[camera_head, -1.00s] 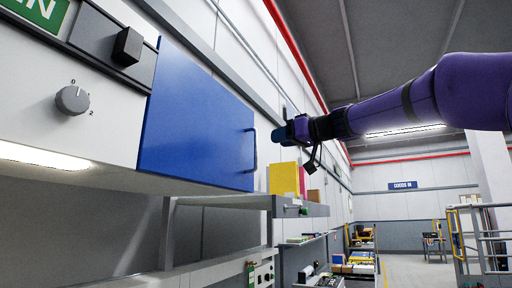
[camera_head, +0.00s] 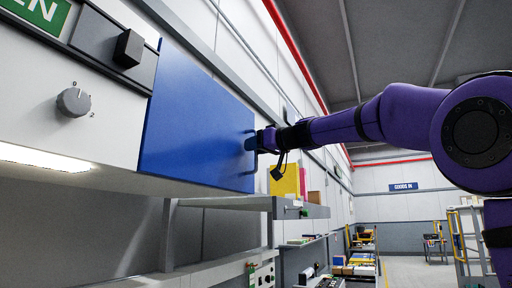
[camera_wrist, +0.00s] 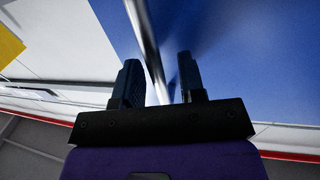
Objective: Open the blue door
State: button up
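The blue door (camera_head: 195,120) is a flat panel on the wall cabinet and looks shut. It also shows in the wrist view (camera_wrist: 240,60). Its upright bar handle (camera_head: 254,160) is at the door's right edge, partly hidden by my gripper. My gripper (camera_head: 256,141) is at the handle. In the wrist view, the two dark fingers of my gripper (camera_wrist: 160,80) stand apart, with the handle bar (camera_wrist: 147,35) running between them. Gaps show beside the bar, so the fingers do not look closed on it.
Below stands a grey shelf (camera_head: 300,211) with yellow and pink boxes (camera_head: 284,181). Open floor (camera_head: 405,272) lies to the right.

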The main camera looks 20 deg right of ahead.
grip_shut()
jog(key=s+d+m+t+h, duration=0.1)
jog(key=s+d+m+h, duration=0.25)
jog(key=s, duration=0.45)
jog(key=s+d+m+t+h, duration=0.1)
jog(key=s+d+m+h, duration=0.1)
jog(key=s+h, duration=0.5)
jog(key=s+d+m+t+h, duration=0.1)
jog(key=s+d+m+h, duration=0.2)
jog(key=s, duration=0.7)
jog(key=s+a+m+g+h, duration=0.2)
jog(key=s+a, duration=0.4)
jog(key=s, duration=0.6)
jog(key=s+a+m+g+h, duration=0.2)
jog(key=s+a+m+h, duration=0.2)
jog(key=s, duration=0.9)
jog(key=shift+a+h, duration=1.15)
jog(key=shift+a, duration=0.3)
